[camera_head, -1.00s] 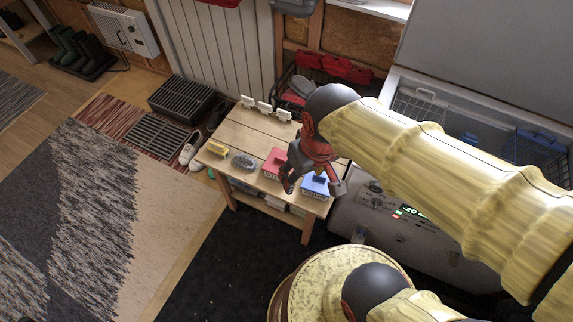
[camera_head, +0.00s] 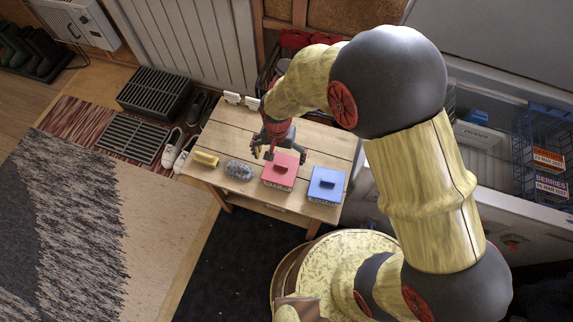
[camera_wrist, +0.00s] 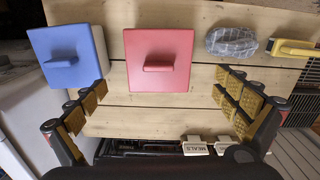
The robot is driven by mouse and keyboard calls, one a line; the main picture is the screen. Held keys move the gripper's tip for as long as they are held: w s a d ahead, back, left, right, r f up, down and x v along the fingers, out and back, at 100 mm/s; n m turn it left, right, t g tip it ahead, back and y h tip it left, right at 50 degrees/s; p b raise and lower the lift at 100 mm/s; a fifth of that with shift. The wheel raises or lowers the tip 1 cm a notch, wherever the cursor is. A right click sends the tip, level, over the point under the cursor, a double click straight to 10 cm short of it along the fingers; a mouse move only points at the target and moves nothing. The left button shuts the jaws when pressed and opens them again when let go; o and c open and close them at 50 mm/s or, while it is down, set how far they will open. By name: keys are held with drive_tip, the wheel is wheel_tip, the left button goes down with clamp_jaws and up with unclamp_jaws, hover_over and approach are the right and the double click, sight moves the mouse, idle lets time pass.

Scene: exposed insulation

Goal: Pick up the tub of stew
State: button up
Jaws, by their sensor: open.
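A tub with a red lid (camera_head: 283,168) and a tub with a blue lid (camera_head: 327,184) stand side by side on the wooden table. I cannot read which one holds stew. My gripper (camera_head: 277,154) is open and empty above the table, just behind the red-lidded tub. In the wrist view, the red lid (camera_wrist: 158,75) with its raised handle lies ahead, between the lines of my open fingers (camera_wrist: 165,95). The blue lid (camera_wrist: 68,57) is to the left, close to my left finger. No contact with either tub shows.
A grey wrapped bundle (camera_head: 240,169) and a yellow item (camera_head: 205,159) lie left of the tubs. White cards (camera_wrist: 197,146), one reading MEALS, stand along the table's back edge. An open freezer with baskets (camera_head: 540,150) is at right. Bare planks lie behind the tubs.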

sight(281, 165)
drive_tip(key=shift+f+m, duration=0.3)
wheel_tip(281, 165, down, 7)
drive_tip(key=b, duration=0.3)
drive_tip(key=shift+w+d+f, duration=0.1)
drive_tip(key=shift+d+f, duration=0.05)
drive_tip(key=shift+c, duration=0.7)
